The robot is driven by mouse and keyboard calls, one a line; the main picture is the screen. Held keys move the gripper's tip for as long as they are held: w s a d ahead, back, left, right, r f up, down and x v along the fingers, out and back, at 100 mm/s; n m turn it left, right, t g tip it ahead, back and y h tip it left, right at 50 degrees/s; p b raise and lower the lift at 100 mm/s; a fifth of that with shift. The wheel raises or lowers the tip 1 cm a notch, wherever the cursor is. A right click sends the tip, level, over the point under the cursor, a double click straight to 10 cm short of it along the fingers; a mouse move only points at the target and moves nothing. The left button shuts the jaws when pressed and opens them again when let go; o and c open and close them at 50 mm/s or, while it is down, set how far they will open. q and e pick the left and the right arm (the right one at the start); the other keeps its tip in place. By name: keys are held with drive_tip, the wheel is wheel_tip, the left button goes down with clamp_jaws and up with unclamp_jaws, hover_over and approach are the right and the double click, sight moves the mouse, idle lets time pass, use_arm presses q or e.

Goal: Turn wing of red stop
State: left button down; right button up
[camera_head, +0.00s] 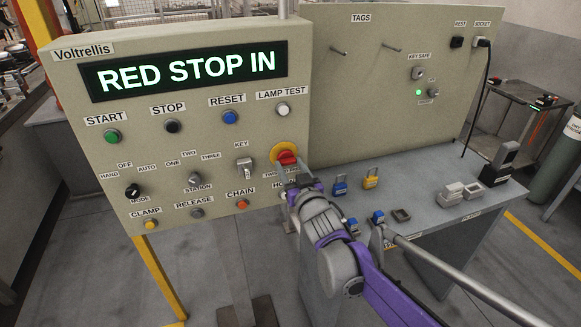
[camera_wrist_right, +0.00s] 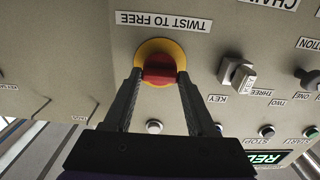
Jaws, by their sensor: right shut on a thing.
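The red stop is a red wing knob (camera_head: 287,157) on a yellow round plate, on the front of the Voltrellis panel (camera_head: 70,130). In the wrist view its red wing (camera_wrist_right: 159,67) sits between the two dark fingers, below a "TWIST TO FREE" label (camera_wrist_right: 164,21) that appears upside down. My right gripper (camera_wrist_right: 159,78) is shut on the wing, one fingertip at each side. In the head view my right gripper (camera_head: 287,172) reaches the knob from below and hides part of the labels there. The display (camera_head: 187,70) reads "RED STOP IN". My left gripper is out of view.
A key switch (camera_head: 244,167) and the HOLD and CHAIN controls (camera_head: 242,204) lie close to the red stop. A grey shelf (camera_head: 440,185) to the right bears blue and yellow padlocks (camera_head: 371,181) and small blocks.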

drive_tip(key=shift+m, duration=0.3)
drive_tip(key=m+b, duration=0.2)
drive_tip(key=m, duration=0.1)
drive_tip(key=shift+f, duration=0.1)
drive_tip(key=shift+m+b, duration=0.95)
drive_tip(key=shift+m, duration=0.75)
drive_tip(key=o, duration=1.4)
drive_tip(key=shift+s, duration=0.15)
drive_tip(key=v, duration=1)
drive_tip(key=shift+s+d, duration=0.15)
drive_tip(key=shift+s, duration=0.15)
